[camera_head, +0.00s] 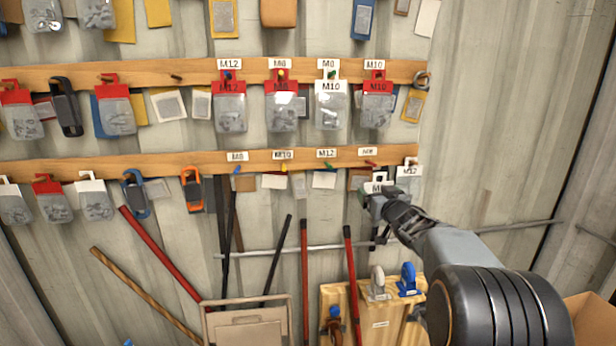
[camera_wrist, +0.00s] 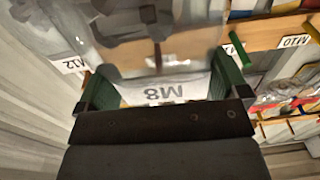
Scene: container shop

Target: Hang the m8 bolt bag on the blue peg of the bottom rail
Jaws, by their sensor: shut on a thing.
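My gripper (camera_head: 374,203) is at the right end of the bottom rail (camera_head: 200,162). It is shut on the white card of the M8 bolt bag (camera_head: 378,188), which the arm partly hides. In the wrist view the M8 card (camera_wrist: 165,92) shows upside down between the green fingers of my gripper (camera_wrist: 161,84), with the clear bag beyond it. The blue peg (camera_head: 237,170) is on the bottom rail under an M8 label (camera_head: 237,156), well left of my gripper. No bag shows hanging on it.
Yellow (camera_head: 284,167), green (camera_head: 328,166) and red (camera_head: 370,163) pegs stand along the bottom rail. A white-card M12 bag (camera_head: 410,170) is close right of my gripper. Bags hang on the upper rail (camera_head: 150,75). Long-handled tools (camera_head: 304,270) lean below.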

